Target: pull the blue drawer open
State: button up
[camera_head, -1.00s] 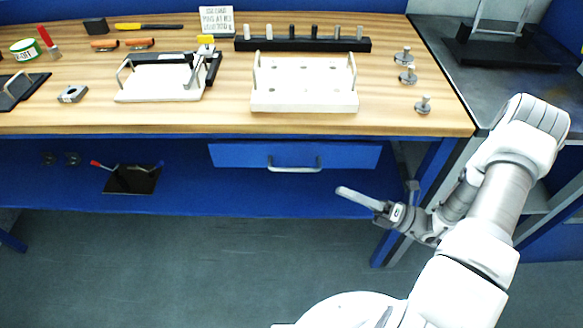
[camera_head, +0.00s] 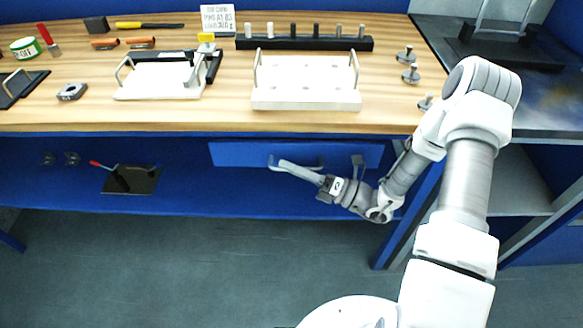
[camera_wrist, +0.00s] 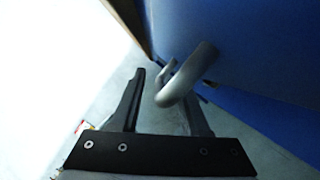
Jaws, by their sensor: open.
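The blue drawer (camera_head: 238,154) hangs under the wooden workbench top and looks shut. Its silver U-shaped handle (camera_head: 319,164) is partly hidden behind my gripper in the head view. My gripper (camera_head: 284,165) is at the handle, with its fingers pointing left along the drawer front. In the wrist view, my gripper (camera_wrist: 163,82) is open, with two dark fingers apart. The curved handle (camera_wrist: 186,80) shows between them, beside the blue drawer front (camera_wrist: 240,45). I cannot tell whether a finger touches it.
The wooden bench top (camera_head: 225,118) above carries a white block with handles (camera_head: 305,97), a clamp fixture (camera_head: 160,80) and several small tools. A blue shelf (camera_head: 225,200) with a dark plate (camera_head: 132,180) lies below. The floor in front is clear.

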jog(key=shift+c, duration=0.3)
grip_shut()
dwell(1.1)
